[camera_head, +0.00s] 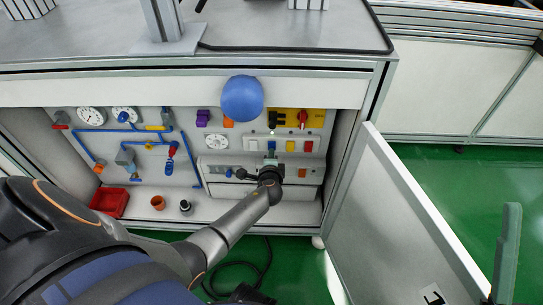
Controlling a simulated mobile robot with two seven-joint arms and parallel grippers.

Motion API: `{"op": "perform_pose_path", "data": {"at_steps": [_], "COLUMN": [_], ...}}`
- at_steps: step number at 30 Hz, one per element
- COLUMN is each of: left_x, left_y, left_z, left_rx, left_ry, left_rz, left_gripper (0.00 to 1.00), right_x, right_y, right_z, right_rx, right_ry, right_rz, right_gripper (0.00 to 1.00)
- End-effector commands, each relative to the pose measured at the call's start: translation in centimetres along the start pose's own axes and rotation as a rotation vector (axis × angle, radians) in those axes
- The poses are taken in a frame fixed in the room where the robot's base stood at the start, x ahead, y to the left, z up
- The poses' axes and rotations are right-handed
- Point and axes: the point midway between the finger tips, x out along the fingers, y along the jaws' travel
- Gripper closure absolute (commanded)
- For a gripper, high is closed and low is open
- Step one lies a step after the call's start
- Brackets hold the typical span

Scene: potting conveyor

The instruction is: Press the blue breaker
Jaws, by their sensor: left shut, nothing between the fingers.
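A light panel strip inside the open cabinet holds a row of breakers. My left gripper (270,161) is shut and empty, just below and in front of the blue breaker. The gripper partly covers the area under it, and I cannot tell whether the tips touch the breaker.
Gauges, blue pipes and a red bin (109,201) are on the left. The cabinet door (400,215) stands open on the right. A black cable (240,265) lies on the green floor.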

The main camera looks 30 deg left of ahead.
Motion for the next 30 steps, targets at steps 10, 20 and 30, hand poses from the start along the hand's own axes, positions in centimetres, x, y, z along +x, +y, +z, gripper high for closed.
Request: {"op": "perform_pose_path", "data": {"at_steps": [10, 20, 30], "left_x": [-0.6, -0.6, -0.6], "left_y": [-1.4, -1.6, -1.7], "left_z": [0.0, 0.0, 0.2], "left_rx": [-0.001, -0.001, -0.001], "left_ry": [0.0, 0.0, 0.001], "left_rz": [-0.002, -0.003, -0.002], "left_gripper": [1.0, 1.0, 1.0], "right_x": [0.9, 1.0, 1.1], "right_y": [0.4, 0.5, 0.7], "right_z": [-0.8, -1.0, -1.2], "right_rx": [-0.001, -0.002, -0.03], "right_ry": [0.001, 0.003, 0.009], "right_rz": [0.0, 0.0, 0.002], "right_gripper": [0.5, 0.5, 0.5]}}
